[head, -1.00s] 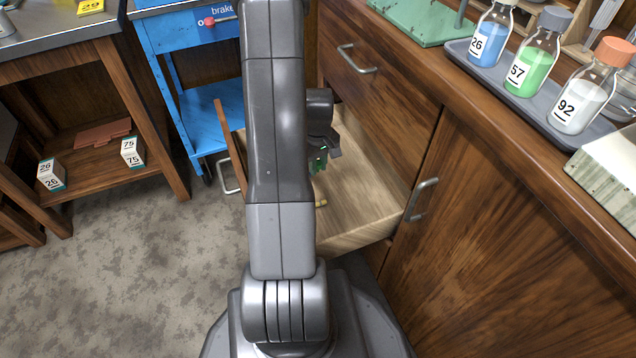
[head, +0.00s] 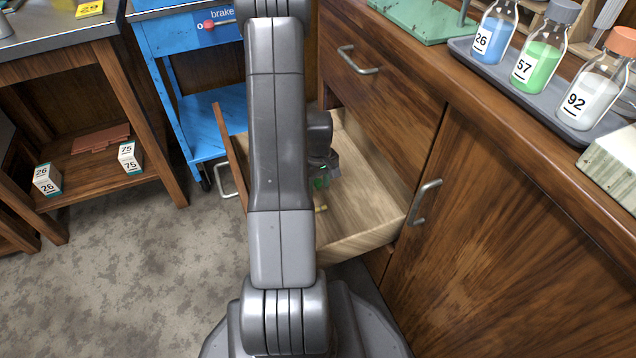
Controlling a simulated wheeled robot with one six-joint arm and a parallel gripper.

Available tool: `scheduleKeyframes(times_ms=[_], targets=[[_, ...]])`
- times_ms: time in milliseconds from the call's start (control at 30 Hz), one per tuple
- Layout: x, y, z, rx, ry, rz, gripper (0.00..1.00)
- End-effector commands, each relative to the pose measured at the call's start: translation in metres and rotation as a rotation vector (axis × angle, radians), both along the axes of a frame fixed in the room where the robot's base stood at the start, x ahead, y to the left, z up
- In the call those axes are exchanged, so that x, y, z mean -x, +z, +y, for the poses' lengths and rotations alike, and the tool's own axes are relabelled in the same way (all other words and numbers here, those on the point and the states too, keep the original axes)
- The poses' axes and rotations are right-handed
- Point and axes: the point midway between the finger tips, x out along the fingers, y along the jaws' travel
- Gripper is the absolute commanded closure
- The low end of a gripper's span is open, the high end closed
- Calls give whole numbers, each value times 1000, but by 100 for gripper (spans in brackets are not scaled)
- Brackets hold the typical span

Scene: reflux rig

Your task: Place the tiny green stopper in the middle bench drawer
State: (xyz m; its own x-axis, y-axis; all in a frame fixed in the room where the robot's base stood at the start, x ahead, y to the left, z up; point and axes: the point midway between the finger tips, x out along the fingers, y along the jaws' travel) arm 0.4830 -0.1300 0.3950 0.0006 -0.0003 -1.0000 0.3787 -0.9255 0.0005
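The middle bench drawer (head: 366,198) is pulled open, with its pale wooden inside visible right of my arm. My gripper (head: 324,176) is over the drawer's inside, low and partly hidden behind my arm. The tiny green stopper (head: 320,183) is at the fingertips and appears held between them. I cannot tell how close it is to the drawer floor. The drawer's front panel and handle (head: 226,180) show left of my arm.
A small yellowish item (head: 321,208) lies in the drawer near my arm. A closed drawer with a handle (head: 358,62) is above. A grey tray (head: 535,88) with bottles stands on the bench. A blue cart (head: 200,110) stands behind the open drawer.

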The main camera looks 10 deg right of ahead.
Motion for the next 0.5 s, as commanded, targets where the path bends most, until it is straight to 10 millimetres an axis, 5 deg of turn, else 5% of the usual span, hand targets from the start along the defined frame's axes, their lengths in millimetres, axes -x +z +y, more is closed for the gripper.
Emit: scheduleKeyframes(times_ms=[267, 500], targets=[[0, 4, 0, 0, 0, 0, 58], [-1, 46, 0, 0, 0, -4, 58]])
